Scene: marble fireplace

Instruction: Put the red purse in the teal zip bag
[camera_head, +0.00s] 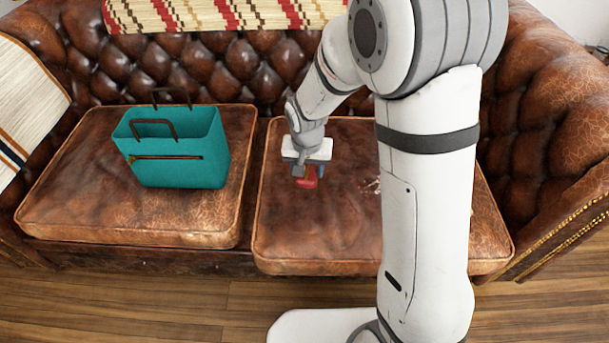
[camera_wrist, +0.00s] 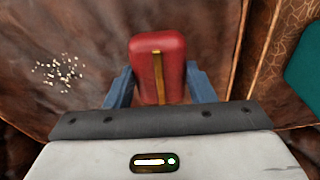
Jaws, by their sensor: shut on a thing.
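The red purse (camera_head: 308,179) is at my gripper (camera_head: 307,171) over the right seat cushion in the head view. In the wrist view the purse (camera_wrist: 157,62), red with a gold-brown strip, sits between the two blue fingers of my gripper (camera_wrist: 157,88), which is shut on it. I cannot tell whether the purse still touches the cushion. The teal zip bag (camera_head: 185,170) stands upright on the left cushion, its top open, with dark handles and a zip across its front. An edge of the bag (camera_wrist: 306,78) shows at the right of the wrist view.
The brown leather sofa has a left cushion (camera_head: 120,215) and a right cushion (camera_head: 310,235) with a gap between them. Pale specks (camera_head: 372,186) lie on the right cushion, partly behind my arm. A striped pillow (camera_head: 28,100) leans at the left. A patterned throw (camera_head: 220,14) covers the backrest top.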

